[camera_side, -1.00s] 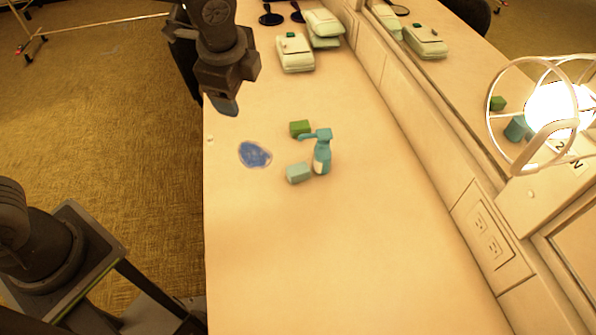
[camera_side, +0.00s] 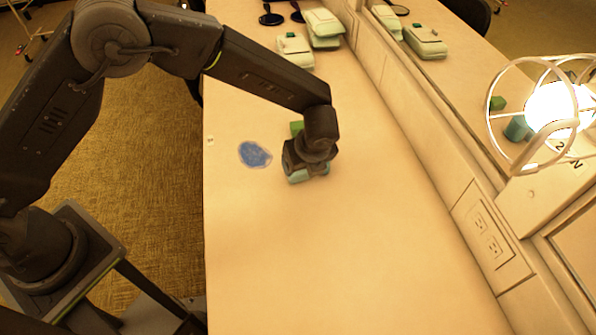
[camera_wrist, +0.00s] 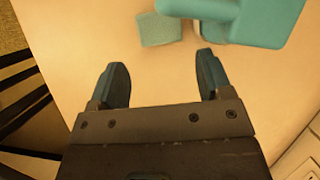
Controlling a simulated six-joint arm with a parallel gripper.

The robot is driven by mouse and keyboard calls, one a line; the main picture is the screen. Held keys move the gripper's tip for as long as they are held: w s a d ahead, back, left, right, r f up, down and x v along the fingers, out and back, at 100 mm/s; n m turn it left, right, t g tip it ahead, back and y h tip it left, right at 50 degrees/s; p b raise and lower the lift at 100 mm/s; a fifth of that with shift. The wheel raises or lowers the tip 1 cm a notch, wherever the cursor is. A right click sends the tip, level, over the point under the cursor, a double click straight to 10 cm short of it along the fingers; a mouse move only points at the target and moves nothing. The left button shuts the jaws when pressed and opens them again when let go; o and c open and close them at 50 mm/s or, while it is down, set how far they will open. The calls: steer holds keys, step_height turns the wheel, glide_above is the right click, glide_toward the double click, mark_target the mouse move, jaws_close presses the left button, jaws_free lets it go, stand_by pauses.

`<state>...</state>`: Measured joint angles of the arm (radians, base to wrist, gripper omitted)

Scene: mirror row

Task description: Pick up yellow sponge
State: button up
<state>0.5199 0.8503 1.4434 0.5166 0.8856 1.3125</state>
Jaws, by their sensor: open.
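No block in view looks plainly yellow. A pale teal sponge-like block (camera_side: 299,177) lies on the counter, partly covered by my gripper (camera_side: 308,168) in the side view. A green block (camera_side: 296,127) shows just behind the gripper, partly hidden. In the wrist view my gripper (camera_wrist: 162,62) is open and empty, with bare counter between its fingers. A pale teal block (camera_wrist: 158,29) lies ahead of the fingertips, apart from them. A teal spray bottle (camera_wrist: 258,20) is beside it, ahead of the right finger; in the side view my wrist mostly hides it.
A blue patch (camera_side: 255,154) lies on the counter left of my gripper. Pale green cases (camera_side: 324,28) stand at the back. A mirror wall with a bright caged lamp (camera_side: 558,110) runs along the right. The front of the counter (camera_side: 320,270) is clear.

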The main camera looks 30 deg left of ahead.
steer(key=shift+x, duration=3.45)
steer(key=shift+d, duration=0.15)
steer(key=shift+c, duration=0.3)
steer(key=c, duration=0.7)
steer(key=shift+r, duration=0.1)
steer(key=shift+r, duration=0.25)
steer(key=s+a, duration=2.2)
steer(key=shift+s+a+r, duration=0.35)
steer(key=shift+s, duration=0.05)
